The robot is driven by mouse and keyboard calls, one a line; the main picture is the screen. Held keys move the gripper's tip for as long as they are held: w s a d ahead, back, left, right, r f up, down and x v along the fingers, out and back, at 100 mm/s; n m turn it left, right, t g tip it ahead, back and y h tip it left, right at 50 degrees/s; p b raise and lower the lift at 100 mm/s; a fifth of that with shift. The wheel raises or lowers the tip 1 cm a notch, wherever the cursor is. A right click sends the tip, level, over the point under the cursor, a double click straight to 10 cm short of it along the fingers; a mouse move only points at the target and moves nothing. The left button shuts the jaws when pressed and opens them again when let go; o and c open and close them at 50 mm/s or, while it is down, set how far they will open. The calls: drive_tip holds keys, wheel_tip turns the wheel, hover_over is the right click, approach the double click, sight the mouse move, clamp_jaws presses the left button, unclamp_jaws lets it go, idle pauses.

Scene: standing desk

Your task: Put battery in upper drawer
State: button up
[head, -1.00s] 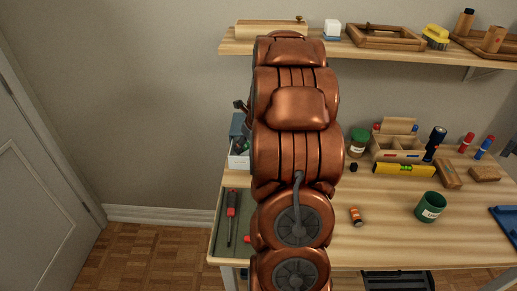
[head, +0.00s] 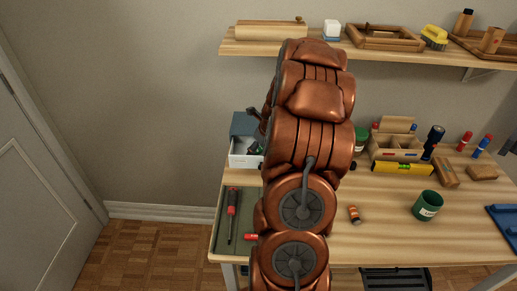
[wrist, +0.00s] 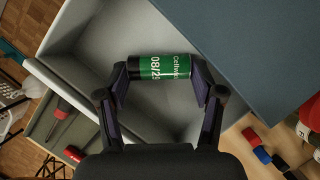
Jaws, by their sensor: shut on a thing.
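A green and black battery (wrist: 162,68) with white lettering lies between the fingertips of my gripper (wrist: 162,80) in the wrist view. The fingers are shut on its two ends. Behind it is the open light-grey drawer (wrist: 85,38), under the blue-grey top of its cabinet (wrist: 240,40). The battery is over or within the drawer; its exact height is unclear. In the head view the white open drawer (head: 243,160) and blue-grey cabinet (head: 242,125) show left of my arm, which partly hides them.
A green tray (head: 224,220) with a red screwdriver (head: 232,205) is in front of the drawer. A small orange and dark cylinder (head: 354,215) and a green cup (head: 427,205) stand on the desk (head: 385,240). A shelf (head: 390,52) hangs above.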

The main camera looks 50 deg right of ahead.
drive_tip(key=o, duration=1)
drive_tip(key=shift+f, duration=0.1)
drive_tip(key=b+v, duration=0.2)
drive_tip(key=v, duration=1)
